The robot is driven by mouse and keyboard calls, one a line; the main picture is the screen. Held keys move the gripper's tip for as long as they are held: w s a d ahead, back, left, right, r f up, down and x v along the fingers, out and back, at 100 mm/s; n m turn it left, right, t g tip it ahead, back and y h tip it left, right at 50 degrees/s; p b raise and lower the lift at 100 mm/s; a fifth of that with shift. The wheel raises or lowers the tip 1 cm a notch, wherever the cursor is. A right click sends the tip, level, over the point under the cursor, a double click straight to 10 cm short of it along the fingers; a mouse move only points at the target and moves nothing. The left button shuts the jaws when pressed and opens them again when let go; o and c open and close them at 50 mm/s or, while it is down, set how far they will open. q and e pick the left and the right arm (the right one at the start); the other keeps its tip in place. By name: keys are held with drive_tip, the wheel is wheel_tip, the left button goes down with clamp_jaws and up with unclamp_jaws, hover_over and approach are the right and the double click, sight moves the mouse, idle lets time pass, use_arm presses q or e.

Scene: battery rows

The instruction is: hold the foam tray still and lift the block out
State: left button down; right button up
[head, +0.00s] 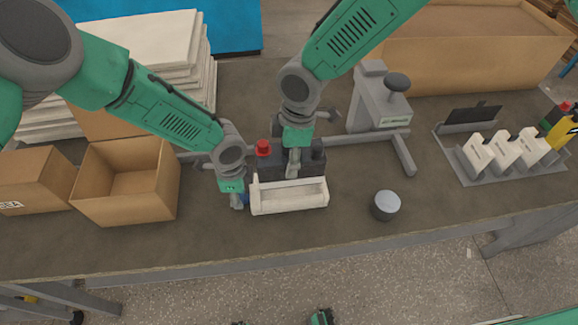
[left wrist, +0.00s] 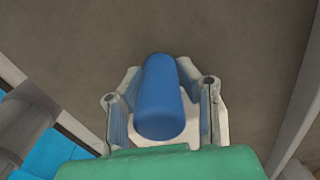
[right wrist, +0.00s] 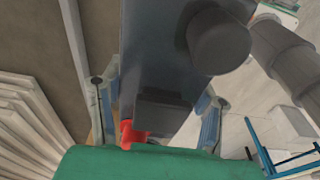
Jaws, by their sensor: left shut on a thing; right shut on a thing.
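The white foam tray (head: 290,208) lies near the table's front edge, and part of its hollow shows bare. My left gripper (head: 240,200) is at its left end, shut on a blue cylindrical grip (left wrist: 160,100) between both fingers. The dark block (head: 270,168), with a red cap and a black cap on top, shows just behind and over the tray's back wall. My right gripper (head: 293,165) is shut on the block from above. The right wrist view shows the block (right wrist: 155,60) between its fingers. I cannot tell whether its underside is clear of the tray.
An open cardboard box (head: 125,190) stands left of the tray. A grey round weight (head: 385,205) lies to the right. A grey stand (head: 375,105) is behind, with its bar running behind the block. A rack of white units (head: 505,150) is at far right.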

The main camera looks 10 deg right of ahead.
drive_tip(key=shift+w+r, duration=0.1)
drive_tip(key=shift+r, duration=1.2)
use_arm(q)
drive_tip(key=shift+s, duration=0.1)
drive_tip(key=c, duration=1.1)
unclamp_jaws()
drive_tip(key=shift+r, duration=0.15)
drive_tip(key=r, duration=1.1)
drive_tip(key=shift+w+r, duration=0.2)
drive_tip(key=shift+r, duration=0.05)
